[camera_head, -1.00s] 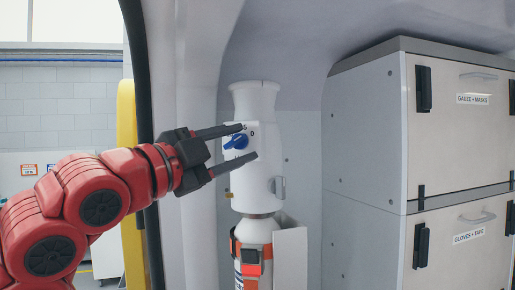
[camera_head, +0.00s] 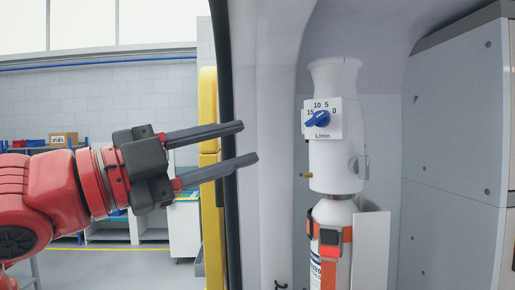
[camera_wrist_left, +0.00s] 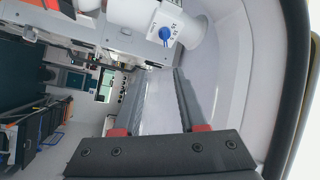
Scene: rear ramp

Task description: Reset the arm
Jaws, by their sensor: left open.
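My left gripper (camera_head: 250,143) reaches in from the left on its red arm. Its two dark fingers are apart with nothing between them, in front of the dark door edge. A white oxygen unit (camera_head: 335,165) with a blue knob (camera_head: 317,119) stands to the right, clear of the fingertips. The knob's plate reads 0, 5, 10, 15 and L/min, and its pointer is toward the left, near 15. In the left wrist view the open fingers (camera_wrist_left: 163,72) show below the blue knob (camera_wrist_left: 166,34), with a gap. My right gripper is not in view.
A white bottle (camera_head: 333,215) with orange straps is below the unit, beside a white panel (camera_head: 371,250). Grey cabinets (camera_head: 460,150) stand at the right. A yellow post (camera_head: 208,150) and the dark door edge (camera_head: 228,120) are behind the fingers. A room with shelves lies beyond.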

